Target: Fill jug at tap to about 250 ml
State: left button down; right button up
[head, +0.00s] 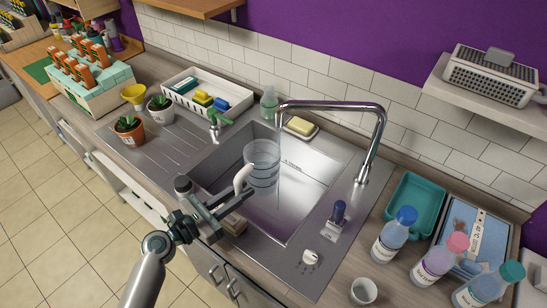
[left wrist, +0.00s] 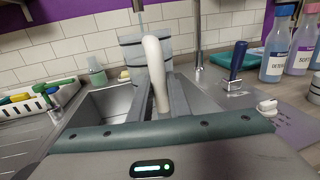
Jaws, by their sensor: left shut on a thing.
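The clear jug (head: 262,170), with dark bands and a white handle (head: 242,177), is upright over the sink basin (head: 305,190). My left gripper (head: 236,194) is shut on the handle, which also shows between the fingers in the left wrist view (left wrist: 157,75). The jug body (left wrist: 131,50) is partly hidden behind the handle there. The chrome tap (head: 376,130) arches from the right, its spout end (head: 280,118) above and near the jug's mouth. A blue-handled lever (head: 339,211) stands right of the basin. My right gripper is out of view.
A white knob (head: 310,257) and a small white cup (head: 363,291) are at the front right. Several bottles (head: 394,235) and a teal tray (head: 413,203) stand at the right. A soap dish (head: 300,127) is behind the basin; potted plants (head: 129,130) and a white rack (head: 195,92) are left.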

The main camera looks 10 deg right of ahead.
pick_arm(q)
jog(key=shift+s+v, duration=0.25)
jog(key=shift+v, duration=1.55)
jog(key=shift+d+r, duration=0.1)
jog(key=shift+d, duration=0.1)
jog(key=shift+a, duration=0.1)
jog(key=shift+a, duration=0.2)
jog(key=s+a+b, duration=0.2)
jog(key=a+b, duration=0.3)
jog(key=a, duration=0.3)
jog(key=s+a+r+b, duration=0.1)
jog(key=s+a+b, duration=0.1)
jog(key=a+b, duration=0.4)
jog(key=shift+a+r+t, duration=0.25)
jog(key=shift+a+t, duration=0.05)
jog(key=shift+a, duration=0.65)
